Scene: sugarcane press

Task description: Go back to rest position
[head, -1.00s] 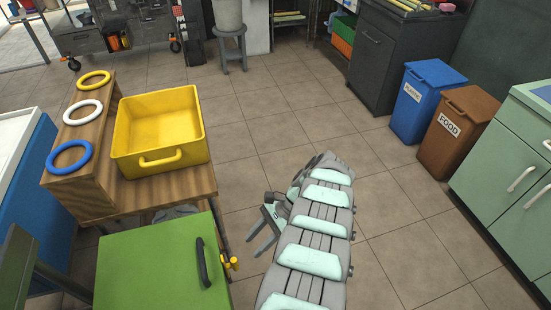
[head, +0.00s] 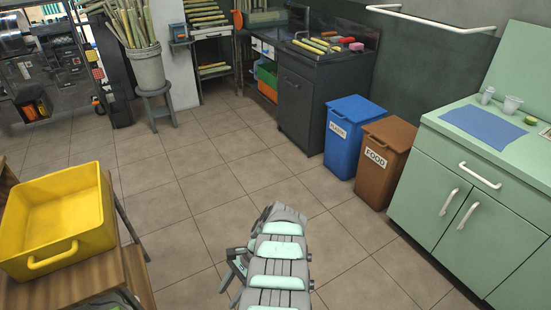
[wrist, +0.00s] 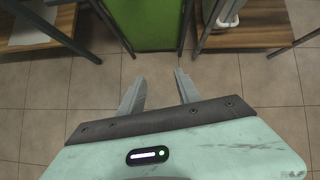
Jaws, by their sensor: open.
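My gripper (head: 232,272) is at the lower middle of the head view, beside my arm and over the tiled floor. In the wrist view my gripper (wrist: 158,88) has its two fingers apart with nothing between them. Beyond the fingertips, a green panel (wrist: 150,22) stands between dark metal legs. My arm extends from the bottom edge of the head view, and its end partly hides the gripper.
A yellow bin (head: 60,220) sits on a wooden table (head: 110,285) at left. Blue (head: 350,135) and brown FOOD (head: 385,160) bins stand near a green cabinet (head: 480,200). A stool (head: 157,103) holds a bucket of canes (head: 147,68). The middle floor (head: 220,165) is clear.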

